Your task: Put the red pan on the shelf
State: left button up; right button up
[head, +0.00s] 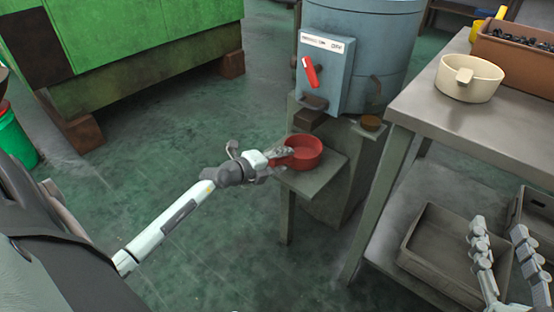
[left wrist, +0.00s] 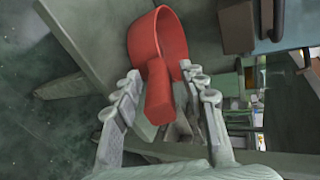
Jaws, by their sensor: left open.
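The red pan (head: 306,152) sits upright on a small grey ledge (head: 318,180) in front of a blue machine. My left gripper (head: 283,155) is at the pan's left side. In the left wrist view the red pan (left wrist: 160,35) has its handle pointing back between the fingers of my left gripper (left wrist: 162,76), which are open around it. Whether they touch the handle I cannot tell. My right gripper (head: 503,238) is at the lower right, fingers apart and empty. A grey metal table (head: 425,110) with a lower shelf (head: 395,225) stands at the right.
A cream pan (head: 468,80) and a brown bin (head: 520,62) of dark parts stand on the table top. A grey crate (head: 425,268) is on the lower shelf near my right gripper. The blue machine (head: 365,45) rises behind the red pan.

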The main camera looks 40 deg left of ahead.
pick_arm(q)
jog(key=p+v, duration=0.1)
jog(key=v, duration=0.4)
jog(key=shift+s+r+p, duration=0.1)
jog(key=shift+r+p, duration=0.05)
jog(key=shift+p, duration=0.2)
jog(key=d+p+v, duration=0.1)
jog(key=v, duration=0.5)
jog(key=d+r+n+t+y, duration=0.2)
jog(key=d+r+n+t, duration=0.1)
jog(key=r+n, duration=0.35)
jog(key=d+r+n+t+y, duration=0.2)
jog(key=r+n+y, duration=0.1)
jog(key=r+n, duration=0.4)
jog(key=s+d+f+n+g+h, duration=0.2)
jog(key=s+d+f+g, duration=0.2)
jog(key=d, duration=0.3)
jog(key=s+d+f+n+g+h, duration=0.2)
jog(key=s+d+f+n+g, duration=0.1)
jog(key=d, duration=0.4)
jog(key=shift+s+d+f+g, duration=0.4)
jog(key=shift+s+f, duration=0.15)
jog(key=shift+s, duration=0.65)
pick_arm(e)
jog(key=s+d+f+g+h, duration=0.3)
jog(key=d+f+g, duration=0.3)
jog(key=f, duration=0.6)
jog(key=shift+s+d+f+m+g+h, duration=0.2)
jog(key=shift+s+d+m+g+h, duration=0.3)
jog(key=shift+d, duration=0.75)
